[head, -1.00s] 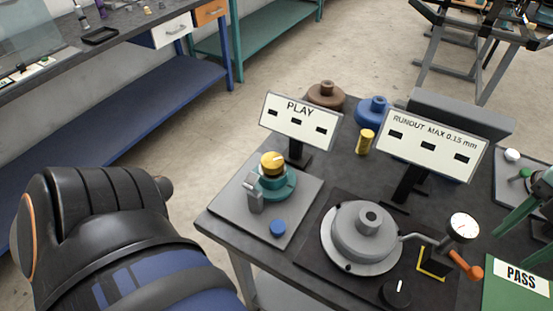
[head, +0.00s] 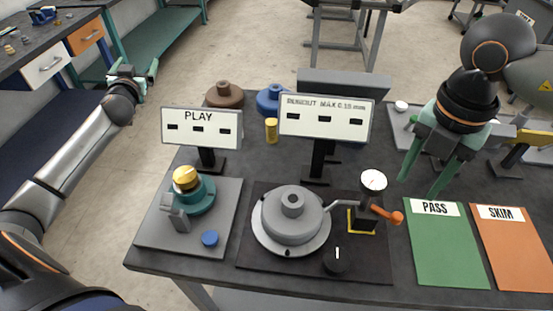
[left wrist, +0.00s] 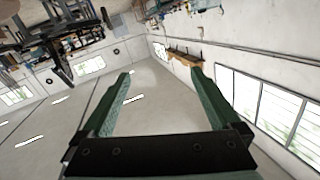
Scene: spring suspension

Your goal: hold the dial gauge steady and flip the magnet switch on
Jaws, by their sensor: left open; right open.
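The dial gauge (head: 373,182) has a round white face and stands on a dark magnet base (head: 361,220) at the right of the runout plate, inside a yellow outline. An orange switch lever (head: 392,217) sticks out to the right of the base. A thin grey arm reaches from the gauge toward the grey round hub (head: 291,219). My right gripper (head: 420,186) is open and empty, pointing down above the table, to the right of the gauge and apart from it. My left gripper (head: 134,76) is open and empty, far left beyond the table; its open fingers also show in the left wrist view (left wrist: 162,85).
A PLAY sign (head: 201,128) and a RUNOUT sign (head: 326,120) stand behind the fixtures. The play fixture (head: 154,228) is at left with a blue button. A black knob (head: 336,260) sits in front of the hub. Green PASS (head: 447,250) and orange SKIM (head: 512,250) mats lie at right.

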